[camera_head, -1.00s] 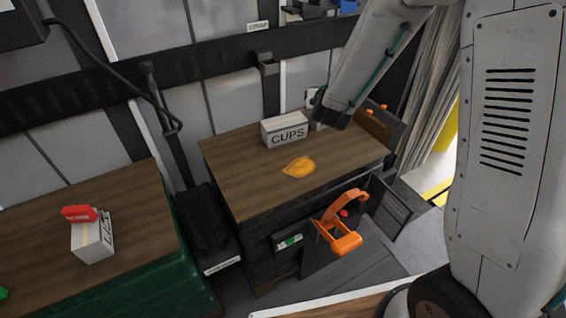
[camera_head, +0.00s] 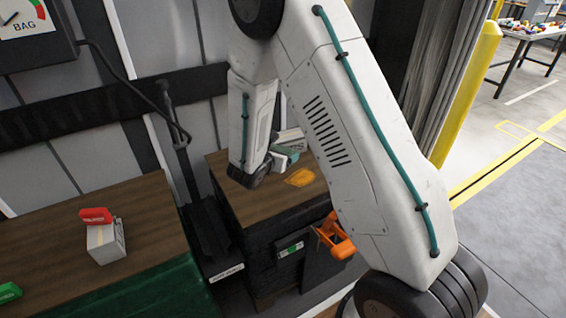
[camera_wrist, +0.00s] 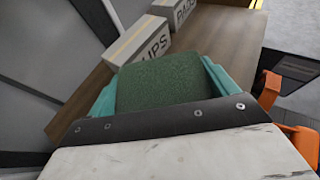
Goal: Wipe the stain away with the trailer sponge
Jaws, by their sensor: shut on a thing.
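The orange-yellow stain (camera_head: 300,177) lies on the wooden top of the far table (camera_head: 262,205), partly behind my arm in the head view. My gripper (camera_head: 284,160) is above the left part of that top, left of the stain. In the wrist view, its teal fingers are shut on a dark green sponge (camera_wrist: 158,84), which fills the gap between them. The stain does not show in the wrist view. I cannot tell whether the sponge touches the tabletop.
The CUPS box (camera_wrist: 139,42) and PADS box (camera_wrist: 182,12) stand close by on the table. An orange handle-like thing (camera_head: 336,240) is at the table's front.

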